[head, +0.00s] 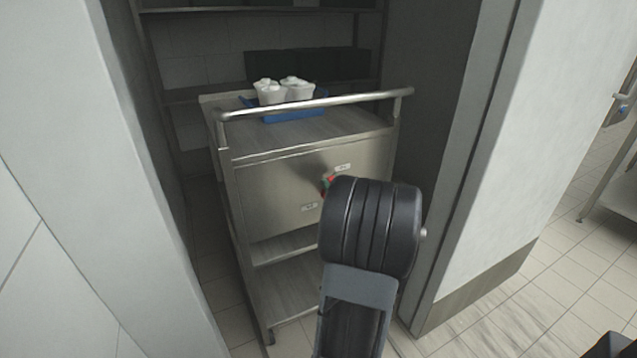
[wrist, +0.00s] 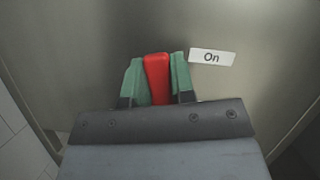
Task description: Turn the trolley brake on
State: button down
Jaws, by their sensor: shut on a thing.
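The steel trolley (head: 290,185) stands in an alcove, its front panel facing me. The red brake lever (wrist: 157,79) is on that panel, upright in the wrist view, just left of a white "On" label (wrist: 212,57). My gripper (wrist: 157,80), with green fingertips, is shut on the lever, one finger on each side. In the head view the red lever (head: 332,178) shows only in part, and my arm hides most of my gripper. A second small label (head: 309,207) sits lower left on the panel, too small to read.
White lidded cups (head: 284,91) stand in a blue tray (head: 293,116) on the trolley top. A handle rail (head: 315,102) runs across the trolley's front. Walls stand close on both sides. Open tiled floor (head: 560,280) lies to the right.

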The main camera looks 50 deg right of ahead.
jog(key=shift+s+d+m+g+h+p, duration=0.1)
jog(key=shift+d+m+h+p, duration=0.2)
jog(key=shift+m, duration=0.4)
jog(key=shift+s+d+m+g+h+p, duration=0.15)
jog(key=shift+m+h+p, duration=0.1)
jog(key=shift+m+h, duration=0.35)
jog(key=shift+w+d+m+g+h+p, duration=0.1)
jog(key=shift+d+m+h+p, duration=0.15)
jog(key=shift+m, duration=0.55)
jog(key=shift+s, duration=0.1)
jog(key=c, duration=1)
grip_release()
jog(key=shift+o, duration=0.2)
jog(key=p+v, duration=0.5)
jog(key=v, duration=0.8)
jog(key=shift+s+a+f, duration=0.15)
jog(key=shift+s, duration=0.1)
